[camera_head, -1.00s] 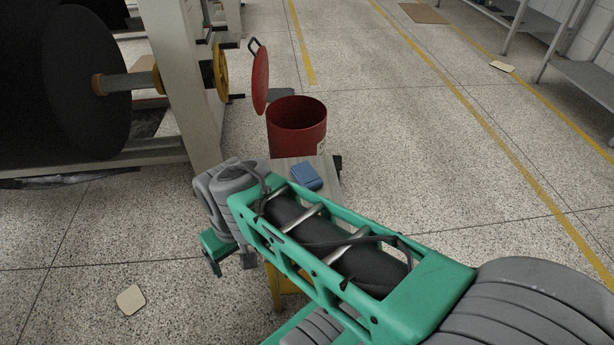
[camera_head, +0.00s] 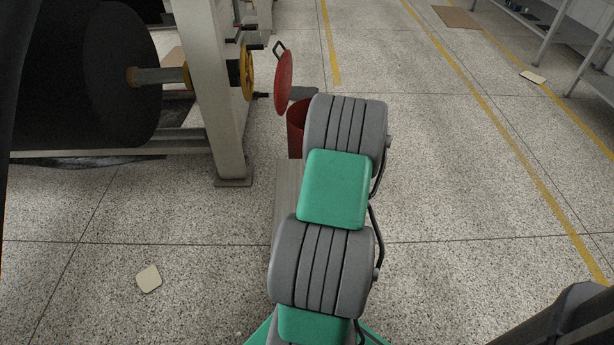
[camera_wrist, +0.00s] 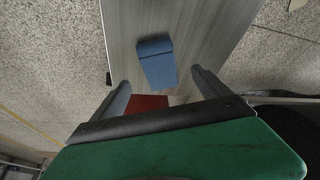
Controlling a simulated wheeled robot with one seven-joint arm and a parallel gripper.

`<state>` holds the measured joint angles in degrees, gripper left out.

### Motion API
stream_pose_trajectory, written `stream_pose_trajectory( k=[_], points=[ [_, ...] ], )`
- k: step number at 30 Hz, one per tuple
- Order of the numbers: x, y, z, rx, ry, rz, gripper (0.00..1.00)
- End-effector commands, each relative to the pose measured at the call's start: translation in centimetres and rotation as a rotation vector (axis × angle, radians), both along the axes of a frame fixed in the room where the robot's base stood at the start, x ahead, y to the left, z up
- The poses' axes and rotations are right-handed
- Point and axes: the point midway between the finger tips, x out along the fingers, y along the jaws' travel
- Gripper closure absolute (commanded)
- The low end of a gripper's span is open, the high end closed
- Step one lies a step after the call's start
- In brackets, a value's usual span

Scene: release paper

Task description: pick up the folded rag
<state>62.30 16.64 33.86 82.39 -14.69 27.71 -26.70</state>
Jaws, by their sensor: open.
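The folded rag (camera_wrist: 158,66) is blue and lies on a narrow grey bench top (camera_wrist: 205,25), seen in the wrist view. My gripper (camera_wrist: 158,82) shows there as two dark fingers, spread apart, with the rag in the space between and beyond their tips. The fingers do not appear to touch the rag. In the head view my arm covers the rag and my gripper. Only a strip of the bench top (camera_head: 287,195) shows there, to the left of my arm.
A machine with a large black roll (camera_head: 85,75) is at the left. A beige pad (camera_head: 148,278) lies on open floor.

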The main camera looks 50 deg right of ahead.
Motion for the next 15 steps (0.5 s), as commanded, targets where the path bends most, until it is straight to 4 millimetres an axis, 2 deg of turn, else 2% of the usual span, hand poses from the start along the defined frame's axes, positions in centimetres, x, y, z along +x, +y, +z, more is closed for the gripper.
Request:
stream_pose_trajectory(
  k=[1,10,15],
  points=[
    [0.2,0.0,-1.0,0.002,0.001,0.002,0.13],
    [2.6,-1.2,-5.4,0.001,0.002,0.007,0.13],
    [3.2,-1.6,-6.5,-0.001,0.000,0.005,0.13]
  ],
)
